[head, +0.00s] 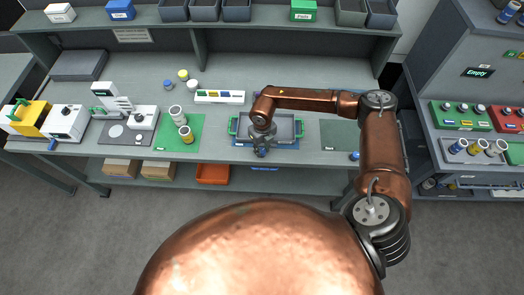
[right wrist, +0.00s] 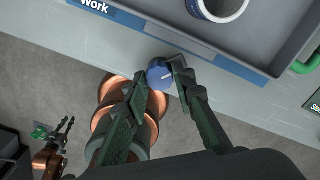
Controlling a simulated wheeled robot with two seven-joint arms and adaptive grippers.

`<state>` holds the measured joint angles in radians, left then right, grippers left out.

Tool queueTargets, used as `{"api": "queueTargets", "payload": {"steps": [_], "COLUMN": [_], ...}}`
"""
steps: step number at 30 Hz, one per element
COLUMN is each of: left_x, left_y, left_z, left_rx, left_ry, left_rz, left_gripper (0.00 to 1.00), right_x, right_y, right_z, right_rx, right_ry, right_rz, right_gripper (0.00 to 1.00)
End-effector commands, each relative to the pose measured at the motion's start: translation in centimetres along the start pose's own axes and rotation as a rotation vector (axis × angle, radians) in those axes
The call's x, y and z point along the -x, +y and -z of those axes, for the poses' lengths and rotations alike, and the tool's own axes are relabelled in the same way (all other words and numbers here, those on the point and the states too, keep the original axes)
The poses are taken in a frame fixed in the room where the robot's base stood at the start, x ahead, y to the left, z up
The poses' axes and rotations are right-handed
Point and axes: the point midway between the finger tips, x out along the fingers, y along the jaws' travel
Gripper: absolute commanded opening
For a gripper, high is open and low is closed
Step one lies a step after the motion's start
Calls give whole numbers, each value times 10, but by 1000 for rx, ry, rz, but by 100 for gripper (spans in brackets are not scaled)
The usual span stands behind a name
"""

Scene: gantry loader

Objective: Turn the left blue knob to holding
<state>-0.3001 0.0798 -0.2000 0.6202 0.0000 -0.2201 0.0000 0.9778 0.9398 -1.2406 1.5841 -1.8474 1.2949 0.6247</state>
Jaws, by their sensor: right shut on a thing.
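A blue knob (right wrist: 160,73) with a pale pointer line sits at the bench's front edge, below the blue Work mat (right wrist: 130,18). In the head view this knob (head: 262,153) shows just under my right gripper (head: 262,140). In the right wrist view my right gripper (right wrist: 160,80) has its fingers on both sides of the knob, closed on it. Another blue knob (head: 354,156) is farther right along the edge. I cannot read any knob position labels. My left gripper (right wrist: 66,122) hangs open and empty, low at the left of the right wrist view.
A grey tray (head: 300,127) with green handles lies on the Work mat behind the knob. A white-and-blue cup (right wrist: 218,8) stands in it. Left are a green mat (head: 200,145) with jars and white machines (head: 66,121). Floor in front is clear.

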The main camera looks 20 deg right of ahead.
Motion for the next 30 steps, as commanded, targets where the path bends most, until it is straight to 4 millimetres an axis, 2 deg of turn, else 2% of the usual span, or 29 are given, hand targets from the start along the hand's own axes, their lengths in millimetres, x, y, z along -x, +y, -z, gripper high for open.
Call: {"api": "queueTargets", "payload": {"steps": [3,18,30], "left_x": [-12,-46,-57], "left_y": [1,2,3], "left_z": [-2,-10,-13], "left_rx": [0,0,0], "left_ry": [-2,-10,-13], "left_rz": [0,-1,-2], "left_gripper": [22,22,22], "right_x": [-2,-2,0], "right_y": [-1,-1,-2], "right_z": [-1,-1,-2], "right_rx": [110,539,703], "right_ry": [-2,-2,-2], "right_rz": [0,1,2], "right_gripper": [0,0,0]}}
